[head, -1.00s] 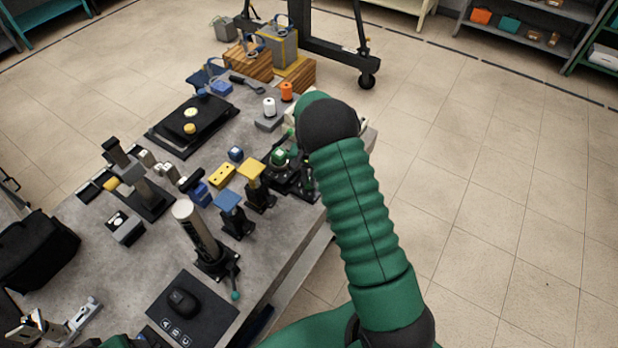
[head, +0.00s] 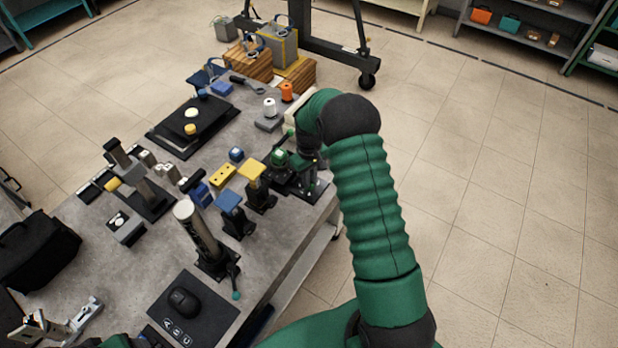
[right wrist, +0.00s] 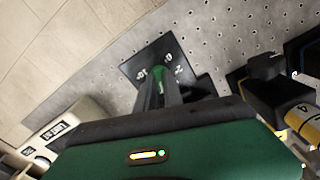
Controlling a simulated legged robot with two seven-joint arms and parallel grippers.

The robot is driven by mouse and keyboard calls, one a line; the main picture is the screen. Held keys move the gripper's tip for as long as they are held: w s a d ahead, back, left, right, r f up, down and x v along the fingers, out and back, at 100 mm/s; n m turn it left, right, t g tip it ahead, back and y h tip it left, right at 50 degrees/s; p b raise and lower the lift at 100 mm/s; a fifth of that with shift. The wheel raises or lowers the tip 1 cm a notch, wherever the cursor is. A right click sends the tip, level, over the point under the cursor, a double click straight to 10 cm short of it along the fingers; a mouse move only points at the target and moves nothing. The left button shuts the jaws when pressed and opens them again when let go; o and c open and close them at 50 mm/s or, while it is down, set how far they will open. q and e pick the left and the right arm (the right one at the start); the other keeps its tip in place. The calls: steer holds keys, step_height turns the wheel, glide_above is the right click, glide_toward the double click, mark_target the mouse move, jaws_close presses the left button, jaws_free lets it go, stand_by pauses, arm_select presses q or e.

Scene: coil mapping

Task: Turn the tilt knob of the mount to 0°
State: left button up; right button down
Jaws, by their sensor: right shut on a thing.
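In the head view my right gripper (head: 309,160) points down beside a dark mount (head: 308,188) at the table's right edge. In the right wrist view my right gripper (right wrist: 160,92) has its dark fingers shut on a small green knob (right wrist: 160,73). The knob stands over a black plate (right wrist: 134,68) with white numbers, partly hidden by the fingers. The knob's exact angle cannot be read.
Close left of the mount stand a dark device with a green top (head: 279,157) and posts with yellow (head: 252,168) and blue (head: 229,200) tops. A white spool (head: 269,106) and an orange spool (head: 287,91) stand behind. The floor to the right is clear.

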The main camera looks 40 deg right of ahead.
steer(key=n, duration=0.3)
steer(key=shift+d+r+n, duration=0.1)
steer(key=shift+n, duration=0.2)
steer(key=n+p, duration=0.1)
steer(key=n, duration=0.2)
steer(key=shift+n, duration=0.3)
steer(key=n+p, duration=0.1)
steer(key=n, duration=0.2)
steer(key=shift+n, duration=0.4)
steer(key=n+p, duration=0.1)
steer(key=n, duration=0.3)
steer(key=shift+w+r, duration=0.1)
steer(key=n+p, duration=0.1)
steer(key=n, duration=0.3)
steer(key=n+p, duration=0.1)
steer(key=n, duration=0.2)
steer(key=shift+d+n, duration=0.1)
steer(key=shift+n, duration=0.2)
steer(key=n+p, duration=0.1)
steer(key=n, duration=0.5)
steer(key=shift+w, duration=0.1)
